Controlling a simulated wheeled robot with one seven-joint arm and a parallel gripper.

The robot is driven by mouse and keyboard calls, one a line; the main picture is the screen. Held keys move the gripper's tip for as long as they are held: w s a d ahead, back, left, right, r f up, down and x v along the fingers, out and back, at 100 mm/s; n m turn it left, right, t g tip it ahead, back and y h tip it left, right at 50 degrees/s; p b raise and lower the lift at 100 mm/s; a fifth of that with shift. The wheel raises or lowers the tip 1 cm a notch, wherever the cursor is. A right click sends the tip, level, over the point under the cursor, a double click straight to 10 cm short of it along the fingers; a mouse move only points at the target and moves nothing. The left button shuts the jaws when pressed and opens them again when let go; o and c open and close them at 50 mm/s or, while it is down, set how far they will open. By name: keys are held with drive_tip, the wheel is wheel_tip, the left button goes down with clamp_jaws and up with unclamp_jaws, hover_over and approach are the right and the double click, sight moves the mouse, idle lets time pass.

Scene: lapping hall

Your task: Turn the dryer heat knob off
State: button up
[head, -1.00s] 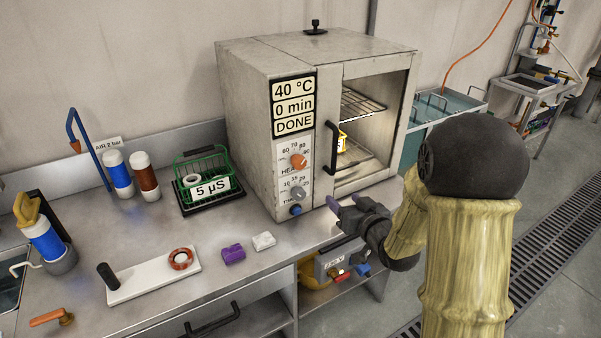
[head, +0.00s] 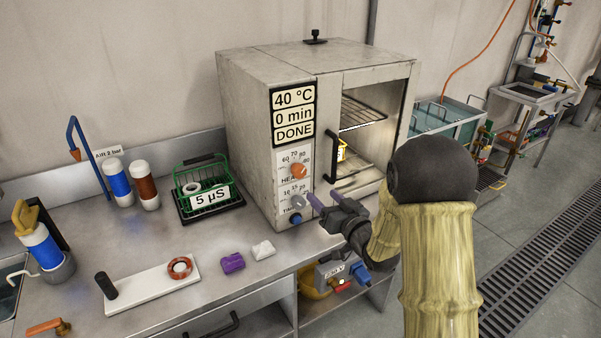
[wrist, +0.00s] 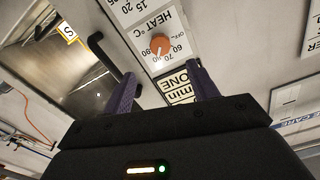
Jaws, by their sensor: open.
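The dryer (head: 255,150) is a grey box on the bench. Its orange heat knob (head: 299,171) sits on a white scale under the display, which reads 40 °C, 0 min, DONE. In the wrist view the heat knob (wrist: 160,44) lies ahead, between and beyond the finger tips; its pale mark faces the numbers side, exact value unclear. OFF is printed beside it. The grey timer knob (head: 298,202) is below. My gripper (head: 324,199) is open and empty, its purple fingers in front of the panel, lower than the heat knob. It also shows in the wrist view (wrist: 150,75).
A black door handle (head: 331,158) stands out just right of the panel. A blue button (head: 295,219) is low on the panel. A green rack (head: 207,185), purple block (head: 232,263) and white block (head: 263,250) are on the bench to the left.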

sight(301, 174)
drive_tip(key=p+x, duration=0.2)
drive_tip(key=x, duration=1.1)
drive_tip(key=shift+w+a, duration=0.1)
drive_tip(key=c, duration=1)
